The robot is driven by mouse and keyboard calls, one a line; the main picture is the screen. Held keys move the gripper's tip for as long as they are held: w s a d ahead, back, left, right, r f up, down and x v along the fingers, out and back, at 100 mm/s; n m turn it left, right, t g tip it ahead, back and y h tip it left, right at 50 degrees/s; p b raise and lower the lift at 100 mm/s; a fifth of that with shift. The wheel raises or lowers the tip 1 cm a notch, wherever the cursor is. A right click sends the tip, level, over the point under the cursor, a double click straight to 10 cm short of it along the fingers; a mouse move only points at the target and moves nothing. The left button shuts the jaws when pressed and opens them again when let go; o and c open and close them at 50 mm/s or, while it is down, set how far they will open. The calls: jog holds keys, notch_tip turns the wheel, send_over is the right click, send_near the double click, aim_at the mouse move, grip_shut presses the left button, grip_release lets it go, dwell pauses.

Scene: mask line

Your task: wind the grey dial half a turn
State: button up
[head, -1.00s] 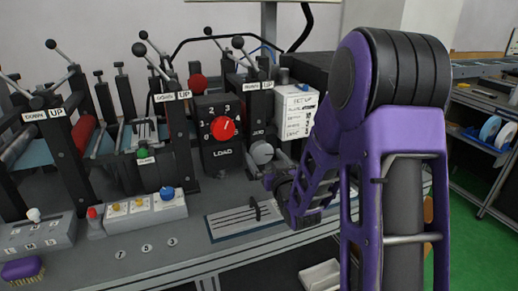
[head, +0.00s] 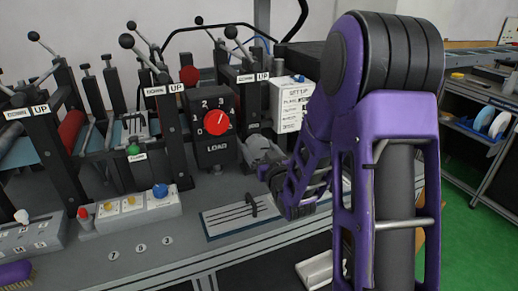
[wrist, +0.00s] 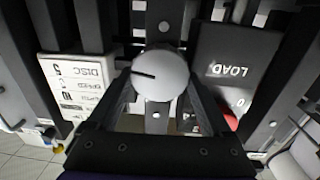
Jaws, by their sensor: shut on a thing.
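The grey dial (wrist: 160,76) is a round pale knob with a black pointer line, seen face-on in the wrist view. The line runs from near its middle to the left and slightly up. My gripper (wrist: 160,84) has one finger on each side of the dial and is shut on it. In the head view the dial (head: 257,148) sits low on the machine front, right of the LOAD panel. My gripper (head: 270,168) reaches it from the right and hides part of it.
A black LOAD panel with a red knob (head: 216,122) stands just left of the dial. A white sign box (head: 290,104) is to its right. A slider plate (head: 230,219) lies below. A button box (head: 135,211) and levers are further left.

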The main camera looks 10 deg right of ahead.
jog(key=shift+c, duration=0.4)
jog(key=shift+d+m, duration=0.1)
jog(key=shift+m, duration=2.8)
jog(key=shift+w, duration=0.1)
jog(key=o, duration=1.2)
jog(key=shift+c, duration=0.2)
